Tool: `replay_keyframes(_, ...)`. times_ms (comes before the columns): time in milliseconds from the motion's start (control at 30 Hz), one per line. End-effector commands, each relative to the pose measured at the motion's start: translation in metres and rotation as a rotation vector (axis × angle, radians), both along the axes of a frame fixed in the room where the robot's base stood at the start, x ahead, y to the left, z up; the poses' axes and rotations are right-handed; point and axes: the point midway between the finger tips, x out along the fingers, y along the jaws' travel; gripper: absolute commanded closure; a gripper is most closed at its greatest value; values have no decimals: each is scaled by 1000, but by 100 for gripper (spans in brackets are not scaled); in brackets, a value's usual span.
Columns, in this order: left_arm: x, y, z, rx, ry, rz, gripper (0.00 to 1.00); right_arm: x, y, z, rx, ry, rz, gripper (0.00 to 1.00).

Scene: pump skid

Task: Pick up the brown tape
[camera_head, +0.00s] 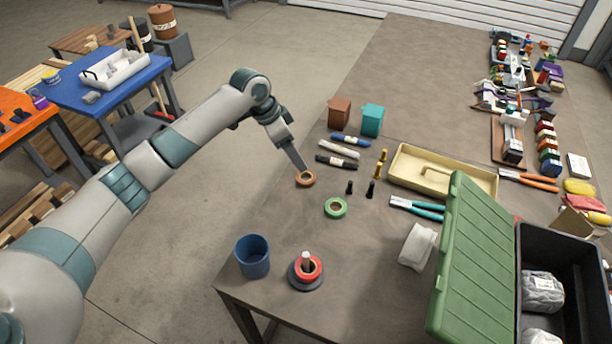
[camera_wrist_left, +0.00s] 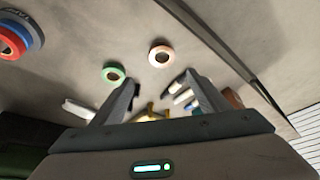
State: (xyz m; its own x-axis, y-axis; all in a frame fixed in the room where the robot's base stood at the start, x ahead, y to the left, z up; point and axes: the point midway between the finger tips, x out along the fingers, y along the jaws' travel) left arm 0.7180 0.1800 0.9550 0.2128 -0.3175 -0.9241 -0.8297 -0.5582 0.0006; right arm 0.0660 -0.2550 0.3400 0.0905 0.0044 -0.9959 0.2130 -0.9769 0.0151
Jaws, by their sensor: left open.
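The brown tape (camera_head: 306,184) is a small orange-brown ring lying flat on the table near its left edge. In the left wrist view the tape (camera_wrist_left: 161,44), pale there, lies ahead of the fingertips. My left gripper (camera_head: 300,163) comes down from above with its tip close to the tape's far side in the head view; whether it touches is unclear. In the left wrist view the left gripper (camera_wrist_left: 160,78) has its fingers apart with no tape between them. My right gripper is not in view.
A green tape (camera_head: 335,215) lies beside the brown one. A red tape (camera_head: 317,268) sits on a post with a round base. A blue cup (camera_head: 252,257), several markers, small dark pegs (camera_head: 371,188) and a tan tray (camera_head: 403,176) stand around. A green-lidded toolbox (camera_head: 470,260) is at right.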

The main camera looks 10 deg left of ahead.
Motion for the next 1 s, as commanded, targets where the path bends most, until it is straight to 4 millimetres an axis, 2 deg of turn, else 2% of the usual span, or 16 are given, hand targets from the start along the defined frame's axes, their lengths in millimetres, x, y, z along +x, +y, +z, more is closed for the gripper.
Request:
replay_keyframes(200,7,-12,-34,0,3,1,31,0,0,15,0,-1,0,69)
replay_keyframes(333,11,-17,-48,-1,2,1,31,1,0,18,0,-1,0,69)
replay_keyframes(500,13,-18,-56,1,-1,0,31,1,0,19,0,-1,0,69)
replay_keyframes(800,13,-18,-56,0,0,0,31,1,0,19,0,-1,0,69)
replay_keyframes(1000,15,-18,-66,0,2,2,31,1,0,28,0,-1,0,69)
